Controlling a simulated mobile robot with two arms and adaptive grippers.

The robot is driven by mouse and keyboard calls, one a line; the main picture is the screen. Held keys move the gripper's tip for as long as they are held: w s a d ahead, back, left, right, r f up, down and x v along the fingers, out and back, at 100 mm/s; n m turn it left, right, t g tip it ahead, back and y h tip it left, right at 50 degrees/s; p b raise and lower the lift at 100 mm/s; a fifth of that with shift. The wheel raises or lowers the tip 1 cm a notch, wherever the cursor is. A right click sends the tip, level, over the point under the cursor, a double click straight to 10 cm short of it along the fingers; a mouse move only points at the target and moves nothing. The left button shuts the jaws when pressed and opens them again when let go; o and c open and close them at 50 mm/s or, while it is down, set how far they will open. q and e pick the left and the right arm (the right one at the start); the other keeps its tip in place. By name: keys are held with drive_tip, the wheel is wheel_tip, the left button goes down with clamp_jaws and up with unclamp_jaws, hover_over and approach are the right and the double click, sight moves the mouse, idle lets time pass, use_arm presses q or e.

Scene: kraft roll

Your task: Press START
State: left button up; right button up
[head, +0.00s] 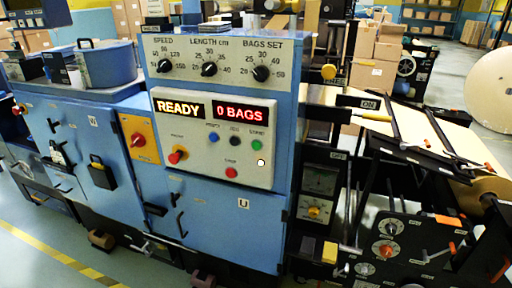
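The blue machine's grey control panel (213,137) faces me near the middle of the head view. A green button (256,145) sits at the panel's right side, under a small label that seems to read START. A black button (235,142) and a blue button (213,138) are to its left. A red button (231,172) is lower, beside a small white round spot (261,162). The displays read READY (179,108) and 0 BAGS (240,113). Neither of my grippers shows in the view, and nothing covers the green button.
A red knob (177,156) sticks out at the panel's left. Three black dials (209,69) are above the displays. An orange plate with a red switch (138,139) is further left. Black frames and rollers (400,135) crowd the right. Floor with a yellow stripe (60,257) shows at lower left.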

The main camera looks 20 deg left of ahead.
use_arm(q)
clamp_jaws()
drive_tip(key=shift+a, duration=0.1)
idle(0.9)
